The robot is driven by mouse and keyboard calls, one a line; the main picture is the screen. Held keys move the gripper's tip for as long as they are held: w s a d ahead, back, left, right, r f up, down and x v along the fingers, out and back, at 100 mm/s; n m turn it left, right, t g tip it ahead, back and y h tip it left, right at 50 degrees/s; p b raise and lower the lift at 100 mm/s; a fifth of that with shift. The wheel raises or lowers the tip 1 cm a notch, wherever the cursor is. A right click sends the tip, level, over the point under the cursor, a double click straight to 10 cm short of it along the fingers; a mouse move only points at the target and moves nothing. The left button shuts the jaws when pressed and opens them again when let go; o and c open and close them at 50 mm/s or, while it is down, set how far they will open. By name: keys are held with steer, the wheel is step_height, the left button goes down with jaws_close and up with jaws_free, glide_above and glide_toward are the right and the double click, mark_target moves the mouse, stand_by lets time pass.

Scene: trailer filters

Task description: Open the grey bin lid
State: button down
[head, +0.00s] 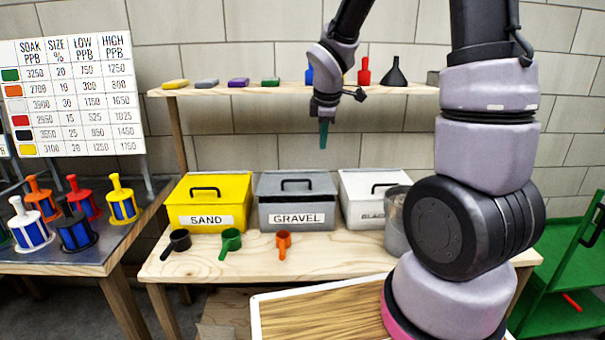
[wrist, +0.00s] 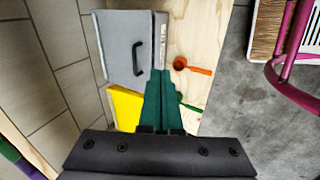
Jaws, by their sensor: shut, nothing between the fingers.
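The grey bin (head: 296,216) stands on the wooden bench between a yellow bin and a white bin, with a GRAVEL label on its front. In the wrist view the gripper (wrist: 160,75) overlaps the bin's front edge.
The yellow SAND bin (head: 208,216) and the white bin (head: 358,212) flank the grey one. Black (head: 178,241), green (head: 231,240) and orange (head: 283,241) scoops lie in front. A shelf (head: 215,90) with sponges and funnels runs behind. A clear container (head: 396,235) stands at right.

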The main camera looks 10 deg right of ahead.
steer(key=w+a+f+n, duration=0.4)
steer(key=w+f+n, duration=0.35)
steer(key=n, duration=0.35)
steer(key=n+t, duration=0.2)
steer(key=n, duration=0.6)
glide_toward(294, 190)
steer(key=x, duration=0.5)
steer(key=shift+w, duration=0.2)
steer(key=shift+w+r+g, duration=0.15)
steer(key=shift+r+g, duration=0.35)
steer(key=shift+r, duration=0.05)
steer(key=shift+r, duration=0.15)
